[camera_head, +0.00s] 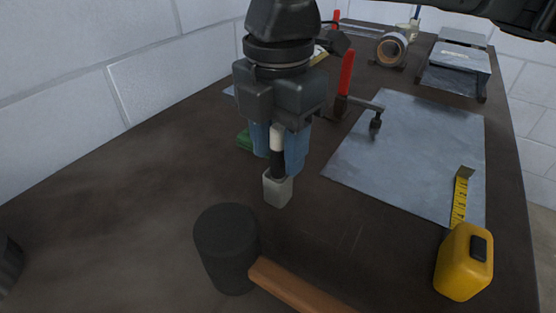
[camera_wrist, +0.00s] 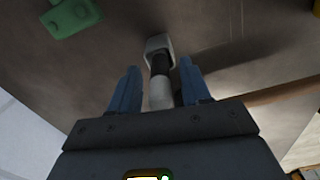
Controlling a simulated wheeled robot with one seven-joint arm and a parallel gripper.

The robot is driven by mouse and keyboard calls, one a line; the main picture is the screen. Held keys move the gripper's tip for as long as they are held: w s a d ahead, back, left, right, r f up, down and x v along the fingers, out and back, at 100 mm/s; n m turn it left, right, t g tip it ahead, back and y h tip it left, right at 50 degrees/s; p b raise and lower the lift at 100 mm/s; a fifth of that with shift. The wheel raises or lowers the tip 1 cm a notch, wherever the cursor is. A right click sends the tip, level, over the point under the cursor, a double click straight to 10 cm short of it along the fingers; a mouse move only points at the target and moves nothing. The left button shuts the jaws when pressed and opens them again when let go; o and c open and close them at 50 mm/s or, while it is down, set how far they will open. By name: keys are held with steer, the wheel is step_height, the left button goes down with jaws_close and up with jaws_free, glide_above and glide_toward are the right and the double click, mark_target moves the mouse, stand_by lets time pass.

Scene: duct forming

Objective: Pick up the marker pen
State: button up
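The marker pen (camera_head: 278,142) has a white barrel and a black section. It stands upright with its lower end at a small grey square block (camera_head: 278,190), which looks like a holder. In the wrist view the pen (camera_wrist: 160,92) lies between the two blue fingers of my gripper (camera_wrist: 159,88), with a gap on each side. The grey block (camera_wrist: 158,43) shows beyond the fingertips. My gripper (camera_head: 280,160) points down over the pen in the head view and is open around it. The pen's upper end is hidden by the gripper.
A black-headed mallet (camera_head: 227,250) with a wooden handle lies in front. A yellow tape measure (camera_head: 464,262) and metal sheet (camera_head: 405,145) are at right. A red-handled clamp (camera_head: 346,75), tape roll (camera_head: 392,48) and green object (camera_head: 244,140) lie behind.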

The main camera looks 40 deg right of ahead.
jaws_close()
stand_by(0.3)
